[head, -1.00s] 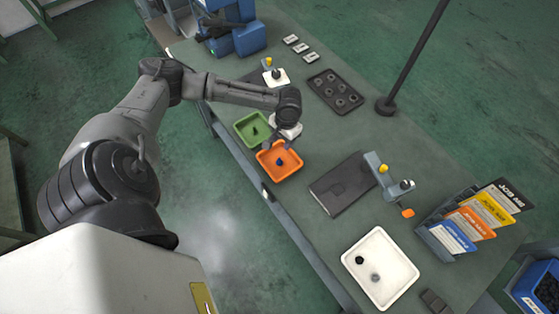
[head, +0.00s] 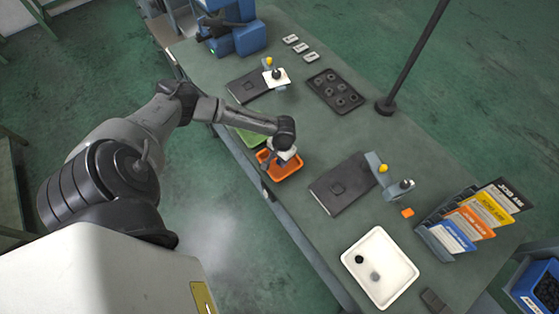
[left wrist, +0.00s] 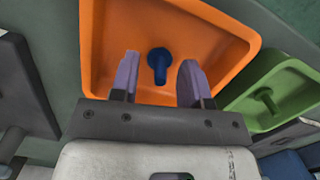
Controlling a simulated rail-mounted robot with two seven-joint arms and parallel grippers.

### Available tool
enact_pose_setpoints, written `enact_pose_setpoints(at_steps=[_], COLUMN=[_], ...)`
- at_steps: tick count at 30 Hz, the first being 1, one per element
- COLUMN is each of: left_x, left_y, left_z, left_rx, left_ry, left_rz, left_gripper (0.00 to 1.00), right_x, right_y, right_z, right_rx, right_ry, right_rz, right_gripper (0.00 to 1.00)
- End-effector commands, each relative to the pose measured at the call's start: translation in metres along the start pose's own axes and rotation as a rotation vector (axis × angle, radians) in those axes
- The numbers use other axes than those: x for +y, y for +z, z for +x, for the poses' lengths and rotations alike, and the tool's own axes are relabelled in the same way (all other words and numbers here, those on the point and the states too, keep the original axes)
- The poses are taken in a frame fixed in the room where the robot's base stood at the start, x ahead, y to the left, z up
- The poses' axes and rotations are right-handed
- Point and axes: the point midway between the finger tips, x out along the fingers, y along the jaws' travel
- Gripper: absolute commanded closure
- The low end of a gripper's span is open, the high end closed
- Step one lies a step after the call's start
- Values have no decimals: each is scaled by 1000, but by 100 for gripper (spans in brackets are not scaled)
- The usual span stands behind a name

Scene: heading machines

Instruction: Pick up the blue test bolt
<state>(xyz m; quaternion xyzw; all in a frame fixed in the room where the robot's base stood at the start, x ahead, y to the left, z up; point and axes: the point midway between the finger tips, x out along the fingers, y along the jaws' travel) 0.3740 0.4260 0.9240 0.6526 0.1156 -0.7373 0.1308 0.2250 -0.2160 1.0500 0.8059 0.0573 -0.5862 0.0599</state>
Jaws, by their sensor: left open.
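The blue test bolt (left wrist: 158,65) lies in the orange tray (left wrist: 225,55) in the left wrist view. My left gripper (left wrist: 157,80) is open above the tray, with the bolt showing between and slightly beyond its two fingertips. It is not gripping the bolt. In the head view the left gripper (head: 281,162) hangs over the orange tray (head: 290,170), and the arm hides the bolt there. My right gripper is not in view.
A green tray (left wrist: 285,95) holding a green bolt (left wrist: 267,98) adjoins the orange tray. A dark plate (head: 340,184) with a grey stand (head: 378,168) is to the right. A white tray (head: 399,262) with two small parts lies nearer the front.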

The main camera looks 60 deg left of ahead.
Motion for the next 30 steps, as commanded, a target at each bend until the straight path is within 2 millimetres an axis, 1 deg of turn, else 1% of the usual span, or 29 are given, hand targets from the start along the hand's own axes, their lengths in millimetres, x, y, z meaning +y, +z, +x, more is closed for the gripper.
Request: enact_pose_setpoints(at_steps=[4, 11, 23, 30], left_x=[0, 0, 0, 0], left_y=[0, 0, 0, 0], left_z=[8, 9, 8, 8], left_rx=[1, 1, 1, 1], left_ry=[0, 0, 0, 0], left_rz=[0, 0, 0, 0], left_gripper=[58, 58, 95, 96], right_x=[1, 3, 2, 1], right_y=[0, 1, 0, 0], right_z=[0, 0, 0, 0], right_rx=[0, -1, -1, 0], right_ry=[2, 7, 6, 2], right_rz=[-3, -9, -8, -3], right_gripper=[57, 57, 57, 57])
